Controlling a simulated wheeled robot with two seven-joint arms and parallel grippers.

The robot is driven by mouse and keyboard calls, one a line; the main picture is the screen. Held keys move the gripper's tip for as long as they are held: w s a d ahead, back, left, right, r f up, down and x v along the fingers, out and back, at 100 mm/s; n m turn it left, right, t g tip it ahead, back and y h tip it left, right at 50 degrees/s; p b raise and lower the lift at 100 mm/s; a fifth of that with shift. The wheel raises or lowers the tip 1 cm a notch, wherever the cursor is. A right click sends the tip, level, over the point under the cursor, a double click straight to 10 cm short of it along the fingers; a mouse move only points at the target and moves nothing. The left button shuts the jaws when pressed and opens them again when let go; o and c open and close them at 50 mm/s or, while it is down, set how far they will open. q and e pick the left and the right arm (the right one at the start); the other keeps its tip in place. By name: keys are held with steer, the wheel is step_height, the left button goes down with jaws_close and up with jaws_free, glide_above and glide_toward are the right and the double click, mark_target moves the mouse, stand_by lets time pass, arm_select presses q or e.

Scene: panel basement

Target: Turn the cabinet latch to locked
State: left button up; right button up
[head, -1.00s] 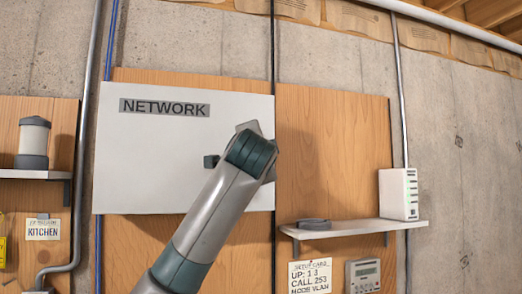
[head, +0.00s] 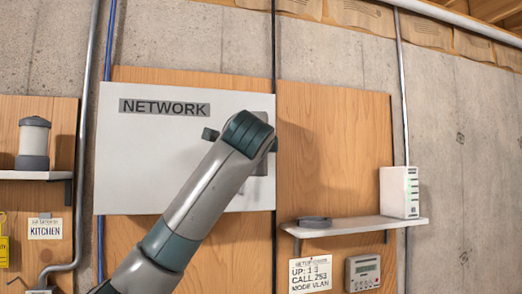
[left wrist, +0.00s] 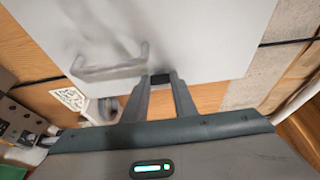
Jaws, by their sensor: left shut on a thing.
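The white cabinet (head: 150,170) marked NETWORK is on a wooden board in the head view; its door front also shows in the left wrist view (left wrist: 215,35). In the left wrist view my left gripper (left wrist: 161,84) is shut on a small dark piece (left wrist: 160,79), seemingly the latch, near the door's edge. A grey U-shaped handle (left wrist: 108,72), blurred, stands on the door beside it. In the head view my left wrist hides the fingers and the latch, so I cannot read the latch's angle. My right gripper is in neither view.
A shelf (head: 350,230) with a white network box (head: 399,192) and a dark puck (head: 314,222) sticks out to the right of the cabinet. A card (head: 310,274) and a keypad (head: 363,273) are below it. A left shelf (head: 40,175) holds a lantern-like canister (head: 33,142).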

arm_select(q)
steer(key=o, duration=1)
steer(key=shift+o, duration=0.2)
arm_select(e)
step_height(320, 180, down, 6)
steer(key=b, duration=0.6)
arm_select(q)
steer(key=s+a+b, duration=0.1)
steer(key=s+b, duration=0.1)
steer(key=s, duration=1.5)
steer(key=shift+s, duration=0.15)
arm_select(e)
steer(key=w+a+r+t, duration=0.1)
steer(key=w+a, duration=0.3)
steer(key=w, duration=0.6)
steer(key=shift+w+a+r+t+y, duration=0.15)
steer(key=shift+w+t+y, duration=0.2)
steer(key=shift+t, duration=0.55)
arm_select(q)
steer(key=shift+a, duration=0.1)
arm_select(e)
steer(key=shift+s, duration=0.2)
